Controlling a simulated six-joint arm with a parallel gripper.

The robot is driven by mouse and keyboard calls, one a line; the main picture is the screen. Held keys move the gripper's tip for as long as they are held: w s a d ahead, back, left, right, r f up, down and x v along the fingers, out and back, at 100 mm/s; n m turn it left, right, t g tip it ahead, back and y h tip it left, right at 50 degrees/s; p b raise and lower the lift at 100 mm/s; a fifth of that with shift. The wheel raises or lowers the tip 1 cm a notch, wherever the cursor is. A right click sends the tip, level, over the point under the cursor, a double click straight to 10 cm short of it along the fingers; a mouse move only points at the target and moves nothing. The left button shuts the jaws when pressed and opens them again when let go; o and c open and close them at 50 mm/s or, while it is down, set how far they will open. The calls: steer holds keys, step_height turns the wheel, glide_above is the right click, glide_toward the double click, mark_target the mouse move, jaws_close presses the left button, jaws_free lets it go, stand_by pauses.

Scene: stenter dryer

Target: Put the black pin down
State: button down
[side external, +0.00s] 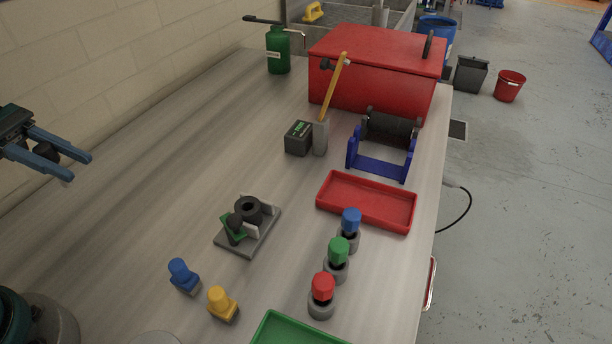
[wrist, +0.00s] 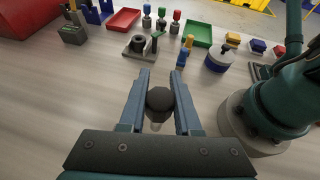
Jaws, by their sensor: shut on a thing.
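My gripper (side external: 80,168) is at the left edge of the side view, raised above the table. It is shut on the black pin (side external: 46,152), which sits between the fingers well back from their tips. In the wrist view the pin's round dark head (wrist: 160,98) shows between the two blue fingers of my gripper (wrist: 162,74), with a paler part below it. The rest of the pin is hidden. The wooden table (side external: 120,215) below the gripper is bare.
A grey plate (side external: 262,236) with a black ring and green bracket stands mid-table. Blue (side external: 182,277) and yellow (side external: 222,303) knobbed pieces stand in front. A red tray (side external: 366,217), a blue stand (side external: 380,169) and a red box (side external: 360,88) lie right. The left table area is free.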

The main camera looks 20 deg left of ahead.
steer(key=w+n+t+y, duration=0.1)
steer(key=w+n+t, duration=0.2)
steer(key=w, duration=0.9)
steer(key=w+d+r+n+t+y, duration=0.1)
steer(key=w+d+r+t, duration=0.1)
steer(key=w+d, duration=0.8)
steer(key=w+d+m+g+h, duration=0.1)
steer(key=w+d+m+g, duration=0.15)
steer(key=d, duration=1.25)
steer(key=shift+n, duration=0.35)
steer(key=d+f, duration=0.2)
steer(key=d, duration=0.1)
steer(key=d+f, duration=0.3)
steer(key=d, duration=0.1)
steer(key=d+f, duration=0.2)
steer(key=d, duration=0.1)
steer(key=shift+s+d+f, duration=0.25)
steer(key=shift+d+f, duration=0.05)
steer(key=shift+f, duration=1.75)
